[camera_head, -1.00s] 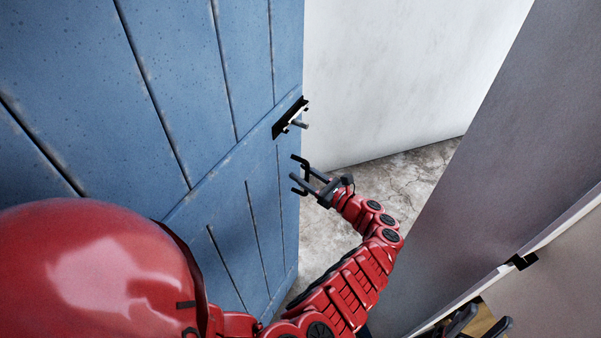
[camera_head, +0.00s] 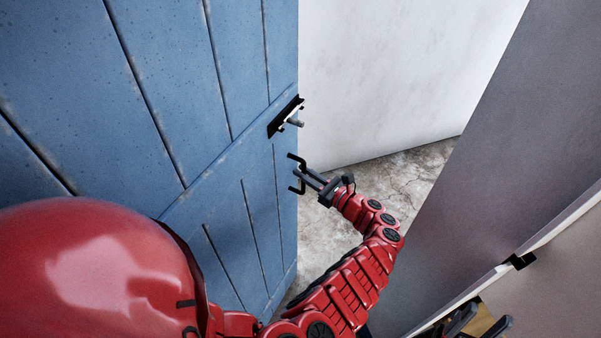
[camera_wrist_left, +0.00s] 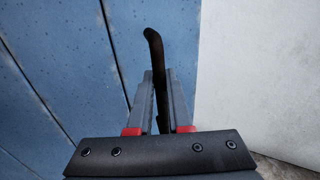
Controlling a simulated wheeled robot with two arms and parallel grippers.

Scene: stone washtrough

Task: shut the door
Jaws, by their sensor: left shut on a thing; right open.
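The blue plank door (camera_head: 150,90) fills the left of the head view and stands open, with its free edge facing the gap at the middle. A black latch plate with a grey knob (camera_head: 286,117) sits near that edge. Below it is a dark pull handle (camera_head: 293,160). My left gripper (camera_head: 301,178) is shut on this handle; in the left wrist view the dark bar (camera_wrist_left: 155,60) runs between the two fingers (camera_wrist_left: 161,100). My right gripper (camera_head: 482,326) shows only partly at the bottom right edge, open and away from the door.
A white wall (camera_head: 400,70) and bare stone floor (camera_head: 400,180) lie beyond the door's edge. A grey-brown panel (camera_head: 500,170) with a pale edge and a small black fitting (camera_head: 521,261) rises at the right. Open floor lies between the door and this panel.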

